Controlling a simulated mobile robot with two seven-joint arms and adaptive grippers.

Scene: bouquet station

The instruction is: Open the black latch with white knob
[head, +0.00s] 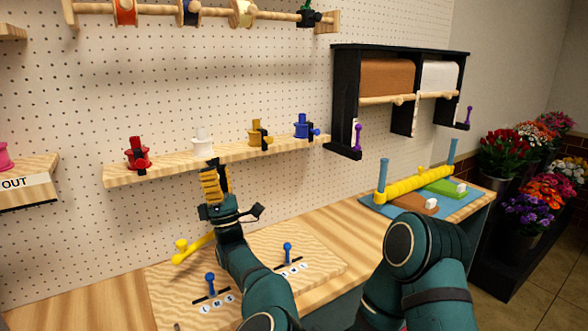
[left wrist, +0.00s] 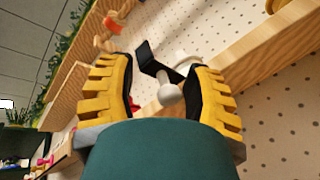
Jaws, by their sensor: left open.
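The black latch (left wrist: 146,58) with its white knob (left wrist: 168,93) shows in the left wrist view, between the fingers of my left gripper (left wrist: 160,74). A white ring-like part sits beside the latch. In the head view the white fixture (head: 202,144) stands on the wall shelf, with its latch mostly hidden by my gripper. My left gripper (head: 211,184) is open just below and in front of it, with yellow pads on both sides of the knob. I cannot tell whether a pad touches it. My right gripper is out of view.
Red (head: 137,154), yellow (head: 258,134) and blue (head: 302,126) fixtures stand on the same wooden shelf (head: 120,176). Below are a board (head: 315,262) with blue levers and a yellow T-shaped handle (head: 190,249). A black paper-roll rack (head: 342,95) hangs to the right.

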